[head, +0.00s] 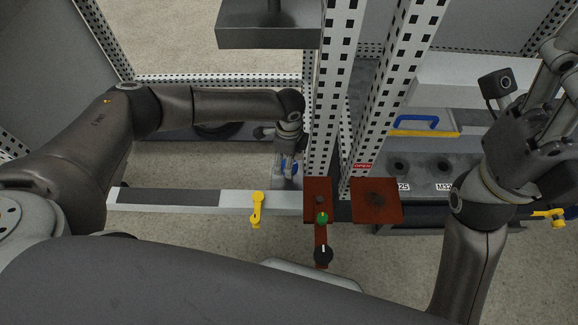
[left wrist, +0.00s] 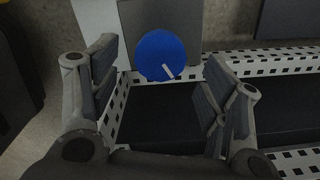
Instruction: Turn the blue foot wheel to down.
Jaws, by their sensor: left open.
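The blue foot wheel (left wrist: 160,55) is a round blue disc with a white pointer mark at its lower right edge, seen in the left wrist view. My left gripper (left wrist: 160,82) is open, with one finger on either side of the picture and the wheel between and beyond them. Contact with the wheel cannot be told. In the head view my left gripper (head: 287,150) points down beside the perforated post, and a small bit of blue shows at its tip. My right gripper (head: 560,65) is at the far right, cut by the edge, away from the wheel.
Perforated white posts (head: 331,95) stand just right of my left gripper. A pale rail (head: 245,203) with a yellow handle (head: 257,208) runs in front. A grey box (head: 268,37) hangs above.

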